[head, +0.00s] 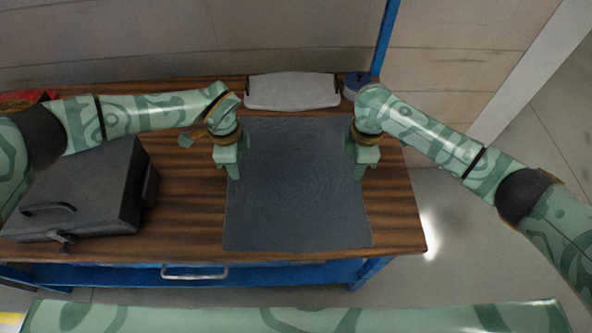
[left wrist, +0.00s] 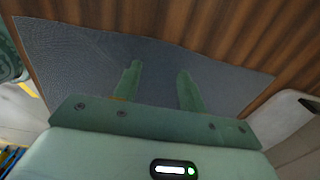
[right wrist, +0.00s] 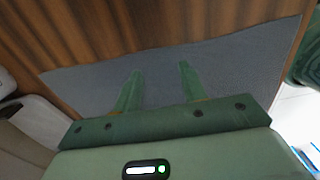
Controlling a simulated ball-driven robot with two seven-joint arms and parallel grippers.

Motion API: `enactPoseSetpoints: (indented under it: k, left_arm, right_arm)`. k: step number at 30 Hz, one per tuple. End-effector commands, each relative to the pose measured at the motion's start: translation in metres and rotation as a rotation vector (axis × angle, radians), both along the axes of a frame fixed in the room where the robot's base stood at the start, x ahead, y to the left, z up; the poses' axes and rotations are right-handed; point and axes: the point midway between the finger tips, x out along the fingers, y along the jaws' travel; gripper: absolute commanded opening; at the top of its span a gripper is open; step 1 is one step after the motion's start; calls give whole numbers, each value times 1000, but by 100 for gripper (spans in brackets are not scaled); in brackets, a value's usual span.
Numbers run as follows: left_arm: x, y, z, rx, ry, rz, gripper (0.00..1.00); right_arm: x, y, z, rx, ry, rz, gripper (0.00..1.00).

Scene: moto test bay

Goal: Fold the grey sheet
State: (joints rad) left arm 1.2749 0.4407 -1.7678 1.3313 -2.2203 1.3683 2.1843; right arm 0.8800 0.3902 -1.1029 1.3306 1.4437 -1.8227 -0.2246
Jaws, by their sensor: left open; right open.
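The grey sheet (head: 295,205) lies flat and spread out on the wooden table. Its far edge runs behind my two grippers and its near edge lies close to the table's front. My left gripper (head: 233,174) is open over the sheet's left edge, toward the far side. My right gripper (head: 360,174) is open over the right edge at about the same depth. The sheet also shows beneath the open fingers in the left wrist view (left wrist: 155,75) and in the right wrist view (right wrist: 225,75). Neither gripper holds any cloth. I cannot tell whether the fingertips touch it.
A dark grey toolbox (head: 85,190) stands on the table at the left. A whitish tray-like object (head: 293,92) sits behind the sheet. A blue post (head: 385,40) rises at the back right. Bare wood (head: 185,215) shows between toolbox and sheet.

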Motion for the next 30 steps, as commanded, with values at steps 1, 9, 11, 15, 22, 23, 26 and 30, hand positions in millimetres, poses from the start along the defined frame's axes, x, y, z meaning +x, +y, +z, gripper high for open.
enactPoseSetpoints:
  k: [1,9,11,15,22,23,26,30]
  left_arm:
    - [-1,0,-8,1,2,1,42]
    - [0,0,-27,0,0,-1,42]
    - [0,0,-27,0,0,-1,42]
    - [0,0,-27,0,0,-1,42]
    - [0,0,-30,0,2,-1,31]
    - [0,0,-30,0,2,-1,27]
    - [0,0,-30,0,2,-1,13]
    - [-1,0,-30,0,2,-1,0]
  right_arm:
    - [-1,0,-8,1,3,-2,42]
    - [0,0,-27,0,0,1,42]
    - [0,0,-27,0,0,1,42]
    - [0,0,-27,0,0,1,42]
    - [0,0,-30,0,2,0,31]
    - [0,0,-30,0,2,0,27]
    - [-1,0,-31,0,2,0,13]
    - [-1,-1,-31,-1,3,0,0]
